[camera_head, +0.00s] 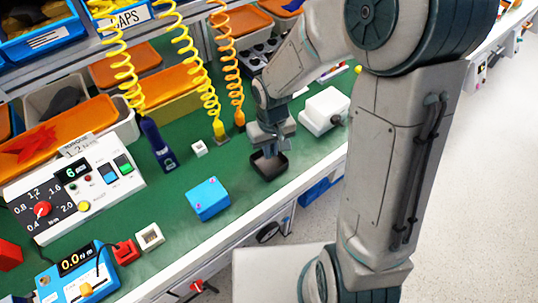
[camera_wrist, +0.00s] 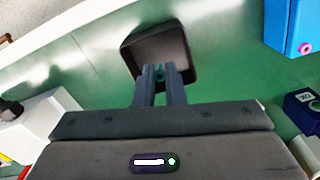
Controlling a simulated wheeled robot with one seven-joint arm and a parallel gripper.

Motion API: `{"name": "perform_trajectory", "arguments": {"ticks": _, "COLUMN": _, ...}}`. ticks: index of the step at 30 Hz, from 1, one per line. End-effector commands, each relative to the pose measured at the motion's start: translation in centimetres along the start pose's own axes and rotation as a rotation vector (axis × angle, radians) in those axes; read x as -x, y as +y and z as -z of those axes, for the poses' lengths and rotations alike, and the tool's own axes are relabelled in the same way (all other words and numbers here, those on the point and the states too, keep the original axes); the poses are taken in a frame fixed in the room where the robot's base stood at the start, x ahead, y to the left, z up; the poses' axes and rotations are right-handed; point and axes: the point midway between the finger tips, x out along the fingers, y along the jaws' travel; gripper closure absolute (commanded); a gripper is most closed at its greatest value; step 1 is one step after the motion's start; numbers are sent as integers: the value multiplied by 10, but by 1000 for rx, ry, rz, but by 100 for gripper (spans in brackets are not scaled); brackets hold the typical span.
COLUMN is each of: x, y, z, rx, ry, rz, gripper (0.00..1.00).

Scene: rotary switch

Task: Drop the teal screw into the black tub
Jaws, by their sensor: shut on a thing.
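The black tub (camera_head: 277,174) is a small square open tray on the green bench, right of the blue box. In the wrist view the tub (camera_wrist: 185,38) lies beyond my fingertips, and its inside looks empty. My gripper (camera_head: 268,151) points down over the tub in the head view. The screw overlaps the tub's near part in that view. The screw cannot be made out in the head view.
A blue box (camera_head: 208,199) with pink screws stands left of the tub. A white block (camera_head: 199,148) and a dark blue tool (camera_head: 157,144) are further left. A white device (camera_head: 325,110) stands at the right. The green bench (camera_head: 240,225) is clear around the tub.

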Motion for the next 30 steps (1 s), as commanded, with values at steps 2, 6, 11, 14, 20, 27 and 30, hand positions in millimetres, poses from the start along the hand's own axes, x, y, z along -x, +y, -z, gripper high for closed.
{"name": "perform_trajectory", "arguments": {"ticks": 2, "x": -4, "y": 0, "z": 6, "rx": -1, "ry": 0, "rz": 1, "gripper": 100}}
{"name": "perform_trajectory", "arguments": {"ticks": 6, "x": -11, "y": 0, "z": 9, "rx": -1, "ry": -1, "rz": 0, "gripper": 100}}
{"name": "perform_trajectory", "arguments": {"ticks": 11, "x": -34, "y": 0, "z": 9, "rx": 0, "ry": -3, "rz": 0, "gripper": 100}}
{"name": "perform_trajectory", "arguments": {"ticks": 14, "x": -43, "y": 0, "z": 9, "rx": -1, "ry": -1, "rz": 0, "gripper": 100}}
{"name": "perform_trajectory", "arguments": {"ticks": 20, "x": -46, "y": 1, "z": 9, "rx": -2, "ry": 1, "rz": 0, "gripper": 100}}
{"name": "perform_trajectory", "arguments": {"ticks": 27, "x": -51, "y": 0, "z": 9, "rx": -1, "ry": 1, "rz": 0, "gripper": 100}}
{"name": "perform_trajectory", "arguments": {"ticks": 30, "x": -49, "y": 0, "z": 9, "rx": -1, "ry": 1, "rz": 0, "gripper": 68}}
